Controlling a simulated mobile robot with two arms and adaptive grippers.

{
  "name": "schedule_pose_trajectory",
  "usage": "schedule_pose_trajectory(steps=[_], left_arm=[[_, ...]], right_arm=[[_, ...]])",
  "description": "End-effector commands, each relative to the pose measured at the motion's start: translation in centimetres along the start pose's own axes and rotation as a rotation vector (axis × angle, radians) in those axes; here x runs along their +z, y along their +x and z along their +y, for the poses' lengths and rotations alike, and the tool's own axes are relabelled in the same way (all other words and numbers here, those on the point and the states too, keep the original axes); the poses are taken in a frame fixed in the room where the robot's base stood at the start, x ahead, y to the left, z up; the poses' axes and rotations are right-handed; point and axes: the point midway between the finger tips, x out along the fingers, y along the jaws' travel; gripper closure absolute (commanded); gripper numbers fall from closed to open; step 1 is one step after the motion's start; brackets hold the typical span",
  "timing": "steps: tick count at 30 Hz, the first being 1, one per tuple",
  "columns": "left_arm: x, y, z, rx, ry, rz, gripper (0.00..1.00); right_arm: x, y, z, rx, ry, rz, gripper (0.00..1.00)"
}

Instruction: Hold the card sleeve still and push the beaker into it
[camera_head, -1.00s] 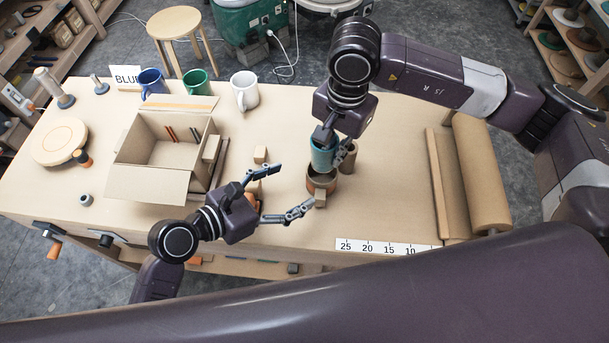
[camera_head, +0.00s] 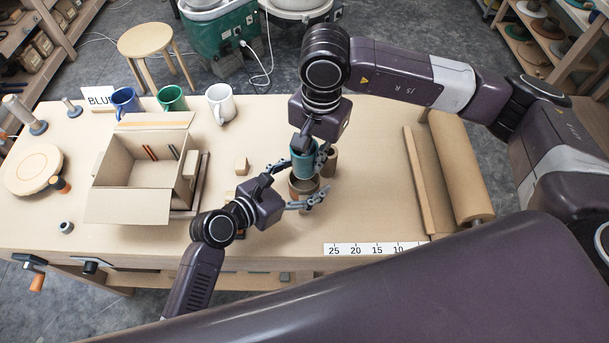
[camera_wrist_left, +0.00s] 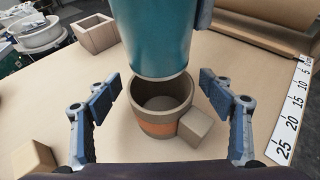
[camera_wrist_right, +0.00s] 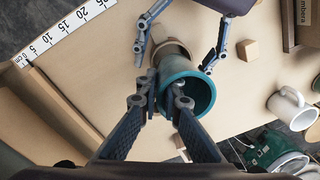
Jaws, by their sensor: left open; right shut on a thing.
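The teal beaker (camera_head: 302,160) is held by my right gripper (camera_wrist_right: 160,97), whose fingers pinch its wall at the rim. The beaker also shows in the left wrist view (camera_wrist_left: 155,38), its base close above the open mouth of the card sleeve (camera_wrist_left: 160,128). The sleeve is a brown-grey cylinder with an orange band, upright on the table; its lower part shows in the head view (camera_head: 303,192). My left gripper (camera_wrist_left: 160,88) is open, with one finger on each side of the sleeve, apparently apart from it. The beaker hides part of the sleeve's far rim.
A small beige block (camera_wrist_left: 195,127) is against or right beside the sleeve. An open carton (camera_head: 128,206) is to the left, with mugs (camera_head: 220,103) behind. A ruler strip (camera_head: 370,249) lies at the front edge.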

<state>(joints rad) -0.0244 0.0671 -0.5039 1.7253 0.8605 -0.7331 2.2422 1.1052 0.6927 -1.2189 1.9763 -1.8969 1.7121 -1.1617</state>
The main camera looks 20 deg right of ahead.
Motion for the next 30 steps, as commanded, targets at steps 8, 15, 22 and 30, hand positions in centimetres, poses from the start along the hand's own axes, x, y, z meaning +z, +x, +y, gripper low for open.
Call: schedule_pose_trajectory(steps=[8,15,22,30], left_arm=[[-0.01,-0.03,-0.02,0.000,0.000,0.000,0.52],[-0.02,-0.04,-0.02,0.000,-0.001,0.000,0.71],[-0.04,-0.04,-0.03,0.000,-0.001,0.000,0.71],[-0.06,-0.04,-0.03,-0.001,-0.001,0.001,0.71]], right_arm=[[-0.01,-0.05,-0.04,-0.001,0.000,0.000,1.00],[-0.02,-0.06,-0.04,-0.001,0.000,0.001,1.00],[-0.04,-0.05,-0.05,0.000,0.000,0.000,1.00],[-0.02,-0.04,-0.06,-0.001,0.000,0.000,1.00]])
